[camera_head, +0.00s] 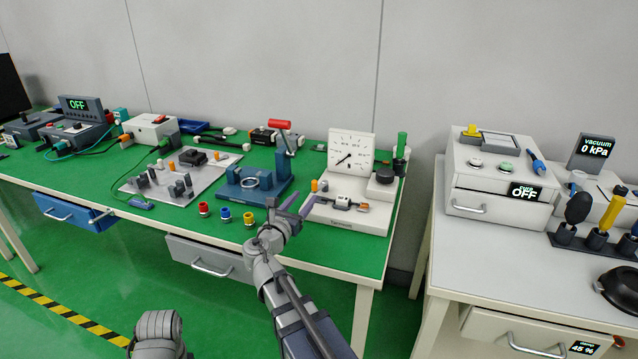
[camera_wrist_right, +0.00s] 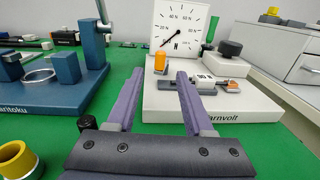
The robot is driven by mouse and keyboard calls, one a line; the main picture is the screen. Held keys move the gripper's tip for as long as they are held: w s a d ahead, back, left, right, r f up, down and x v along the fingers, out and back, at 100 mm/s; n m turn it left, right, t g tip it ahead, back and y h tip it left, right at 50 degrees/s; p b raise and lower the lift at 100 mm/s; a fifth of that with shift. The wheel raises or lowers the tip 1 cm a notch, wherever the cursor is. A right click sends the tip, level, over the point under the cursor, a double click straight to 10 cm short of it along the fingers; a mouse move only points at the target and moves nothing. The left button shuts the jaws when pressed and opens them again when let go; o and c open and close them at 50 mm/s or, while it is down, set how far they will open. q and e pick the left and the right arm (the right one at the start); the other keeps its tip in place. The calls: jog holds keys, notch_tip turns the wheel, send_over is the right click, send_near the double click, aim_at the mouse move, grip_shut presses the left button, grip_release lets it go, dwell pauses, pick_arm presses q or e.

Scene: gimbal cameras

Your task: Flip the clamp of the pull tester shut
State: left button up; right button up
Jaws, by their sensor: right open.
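The pull tester (camera_head: 352,217) is a white base with a square dial marked in N, at the right end of the green bench. Its dial (camera_wrist_right: 180,30) stands upright behind the base in the right wrist view. A small orange-topped post (camera_head: 315,186), apparently the clamp's lever, stands upright at the base's left side; it also shows in the right wrist view (camera_wrist_right: 160,62). A grey block with an orange piece (camera_wrist_right: 229,86) lies to its right. My right gripper (camera_head: 298,205) is open and empty, in front of the tester's left edge, apart from the post. My left gripper is out of view.
A blue press (camera_head: 250,190) with a red-tipped lever stands left of the tester. Red, blue and yellow caps (camera_head: 226,214) sit along the front edge. A black knob (camera_head: 385,176) and green-handled tool (camera_head: 401,147) stand at the tester's right.

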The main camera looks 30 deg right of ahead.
jog(key=x, duration=1.1)
jog(key=shift+w+d, duration=0.15)
grip_shut()
